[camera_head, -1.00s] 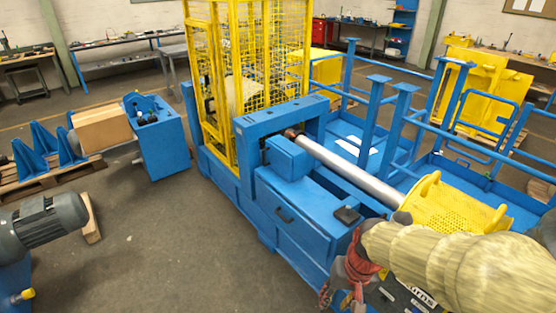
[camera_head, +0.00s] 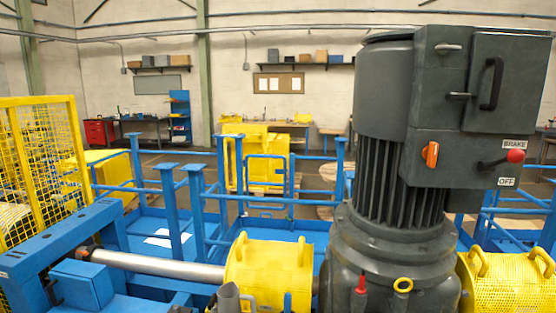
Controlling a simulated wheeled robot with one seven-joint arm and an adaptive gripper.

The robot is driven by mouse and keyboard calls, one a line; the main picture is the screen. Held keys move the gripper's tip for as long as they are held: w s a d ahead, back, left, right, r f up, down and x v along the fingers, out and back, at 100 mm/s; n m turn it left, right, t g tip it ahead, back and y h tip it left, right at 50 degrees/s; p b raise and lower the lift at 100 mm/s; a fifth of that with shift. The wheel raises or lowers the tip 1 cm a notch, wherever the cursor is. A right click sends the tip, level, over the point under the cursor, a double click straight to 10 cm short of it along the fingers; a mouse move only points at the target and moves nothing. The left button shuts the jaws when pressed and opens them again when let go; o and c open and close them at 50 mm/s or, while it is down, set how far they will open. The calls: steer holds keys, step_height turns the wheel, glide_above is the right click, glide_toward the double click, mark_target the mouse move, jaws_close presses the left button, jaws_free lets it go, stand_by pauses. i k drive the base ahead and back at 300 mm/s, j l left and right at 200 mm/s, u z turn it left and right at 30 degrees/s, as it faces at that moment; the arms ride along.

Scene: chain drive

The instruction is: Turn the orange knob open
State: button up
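The orange knob (camera_head: 431,154) sits on the front of a dark grey box on the big upright motor (camera_head: 385,95), right of centre in the head view. It is a small bar-shaped handle, standing roughly upright with a slight tilt. No marking beside it can be read. Nothing covers the knob.
A steel shaft (camera_head: 165,265) runs left to a blue frame (camera_head: 75,240). Blue railings (camera_head: 170,205) stand behind, and a yellow mesh cage (camera_head: 42,160) is at far left.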

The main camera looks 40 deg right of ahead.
mark_target(430, 153)
steer(key=z, duration=2.35)
